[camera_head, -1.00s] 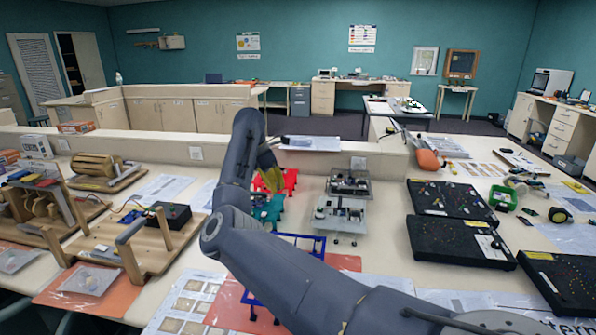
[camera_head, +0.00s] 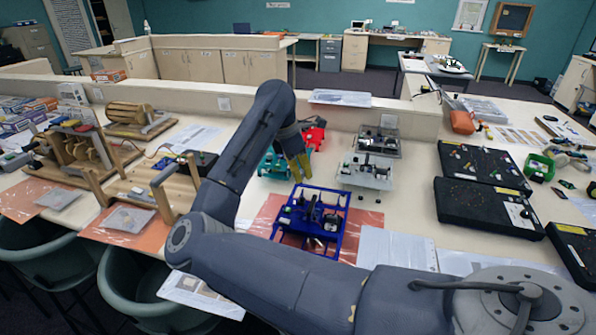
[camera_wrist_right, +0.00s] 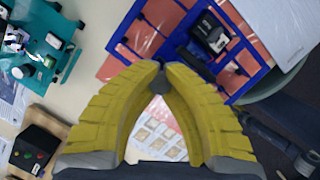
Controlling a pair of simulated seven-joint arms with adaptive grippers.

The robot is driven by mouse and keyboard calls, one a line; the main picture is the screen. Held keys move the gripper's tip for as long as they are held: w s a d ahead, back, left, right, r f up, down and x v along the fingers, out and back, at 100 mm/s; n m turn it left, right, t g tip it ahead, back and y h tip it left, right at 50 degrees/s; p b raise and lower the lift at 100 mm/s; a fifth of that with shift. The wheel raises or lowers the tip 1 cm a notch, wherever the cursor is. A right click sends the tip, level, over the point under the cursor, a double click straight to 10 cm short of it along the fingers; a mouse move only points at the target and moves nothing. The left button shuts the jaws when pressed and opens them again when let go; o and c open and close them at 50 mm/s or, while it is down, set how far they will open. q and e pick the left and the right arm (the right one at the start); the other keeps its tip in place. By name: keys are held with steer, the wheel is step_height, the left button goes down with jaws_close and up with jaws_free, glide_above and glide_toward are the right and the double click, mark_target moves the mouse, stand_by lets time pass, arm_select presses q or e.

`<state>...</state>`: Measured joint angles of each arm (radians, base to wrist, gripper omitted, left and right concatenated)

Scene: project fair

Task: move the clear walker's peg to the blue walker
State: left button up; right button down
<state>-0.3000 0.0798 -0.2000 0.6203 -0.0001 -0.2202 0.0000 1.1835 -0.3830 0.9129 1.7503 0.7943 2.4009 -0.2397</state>
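The blue walker (camera_head: 312,222) stands on an orange sheet, its frame partly covered by my right arm; it also shows in the wrist view (camera_wrist_right: 186,52). My right gripper (camera_head: 303,178) has yellow fingers and hangs just behind the blue walker, beside the teal one. In the wrist view its fingertips (camera_wrist_right: 160,72) close on a small dark grey piece, apparently the peg (camera_wrist_right: 160,80). My left gripper is out of view.
A teal walker (camera_head: 272,166) and a red walker (camera_head: 314,136) stand close to my right gripper. Black boards (camera_head: 480,210) lie to the right, and wooden machines (camera_head: 85,160) stand to the left. Paper sheets (camera_head: 395,248) lie right of the blue walker.

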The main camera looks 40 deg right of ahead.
mark_target(301, 204)
steer(key=shift+f, duration=3.4)
steer(key=shift+f, duration=1)
stand_by(0.8)
steer(key=c, duration=1.5)
jaws_free()
steer(key=shift+r, duration=0.15)
steer(key=shift+r, duration=3.55)
